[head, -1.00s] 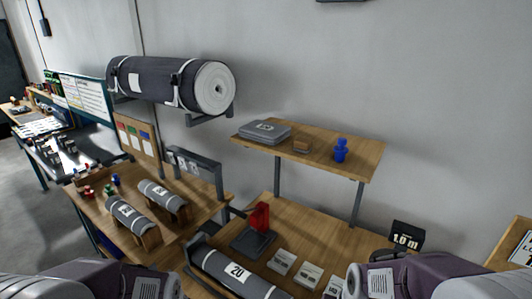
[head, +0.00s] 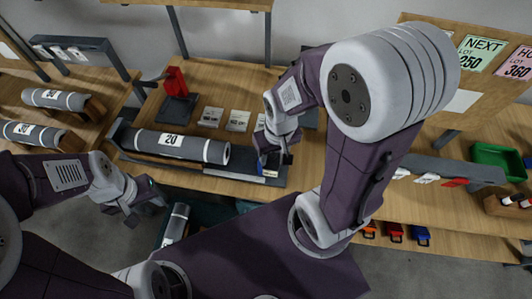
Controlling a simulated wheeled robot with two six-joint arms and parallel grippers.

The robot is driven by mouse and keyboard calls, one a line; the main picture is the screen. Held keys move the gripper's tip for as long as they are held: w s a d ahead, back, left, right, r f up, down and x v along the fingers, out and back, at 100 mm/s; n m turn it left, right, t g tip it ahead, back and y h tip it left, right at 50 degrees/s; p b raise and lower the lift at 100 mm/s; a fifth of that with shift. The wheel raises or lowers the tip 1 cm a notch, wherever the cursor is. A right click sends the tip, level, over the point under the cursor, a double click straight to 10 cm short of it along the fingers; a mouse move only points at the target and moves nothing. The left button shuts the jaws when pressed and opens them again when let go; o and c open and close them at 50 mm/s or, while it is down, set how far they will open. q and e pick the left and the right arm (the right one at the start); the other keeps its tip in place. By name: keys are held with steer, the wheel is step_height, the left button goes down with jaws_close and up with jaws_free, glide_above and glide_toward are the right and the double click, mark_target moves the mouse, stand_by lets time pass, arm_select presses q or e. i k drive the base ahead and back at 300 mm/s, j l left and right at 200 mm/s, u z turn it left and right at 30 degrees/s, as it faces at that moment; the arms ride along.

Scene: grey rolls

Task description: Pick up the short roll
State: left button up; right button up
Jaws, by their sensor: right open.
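A grey roll labelled 20 (head: 172,146) lies in a long dark tray (head: 245,170) at the front of the wooden bench. Two smaller grey rolls, an upper one (head: 54,99) and a lower one (head: 32,133), lie on wooden cradles at the left. I cannot tell for certain which is the short roll. My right gripper (head: 275,158) is open above the tray's right end, to the right of roll 20 and apart from it. My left gripper (head: 146,208) hangs in front of the bench edge, below roll 20; its jaw gap is unclear.
A red piece on a dark base (head: 177,97) and white cards (head: 238,120) stand behind roll 20. Another grey roll (head: 175,224) shows below the bench edge. A green bin (head: 497,160) is at the right. A shelf (head: 200,4) crosses the top.

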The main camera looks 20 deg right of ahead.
mark_target(211, 151)
steer(key=k+u, duration=0.3)
steer(key=u, duration=0.15)
steer(key=k+u, duration=0.25)
steer(key=u, duration=0.25)
steer(key=k+j+u, duration=0.2)
steer(key=u, duration=0.25)
steer(key=k+j+u, duration=0.3)
steer(key=u, duration=0.15)
steer(key=k+j+z, duration=0.15)
steer(key=z, duration=1.35)
